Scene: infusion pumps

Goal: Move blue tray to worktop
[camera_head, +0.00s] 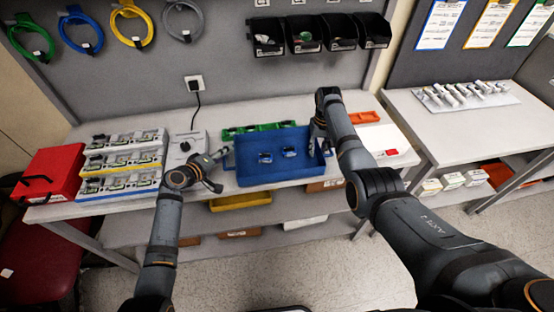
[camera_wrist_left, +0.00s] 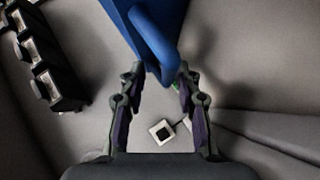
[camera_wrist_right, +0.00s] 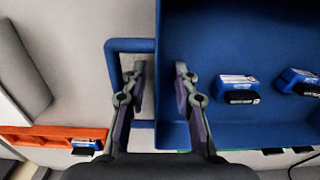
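The blue tray (camera_head: 245,172) is over the front middle of the worktop (camera_head: 224,197); I cannot tell whether it touches it. Two small blue-and-white devices (camera_head: 289,151) lie in the tray. My left gripper (camera_head: 220,157) is at the tray's left side. In the left wrist view its open fingers (camera_wrist_left: 160,78) are on either side of the blue handle's end (camera_wrist_left: 165,65). My right gripper (camera_head: 321,143) is at the tray's right side. In the right wrist view its open fingers (camera_wrist_right: 160,78) straddle the tray wall, one in the handle loop (camera_wrist_right: 128,45), one inside the tray.
A green rack (camera_head: 240,131) stands behind the tray. A grey box with a knob (camera_head: 186,147) and several device racks (camera_head: 122,162) are to the left. An orange bin (camera_head: 364,118) and a white-and-red box (camera_head: 390,153) are to the right. A yellow bin (camera_head: 240,202) sits below.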

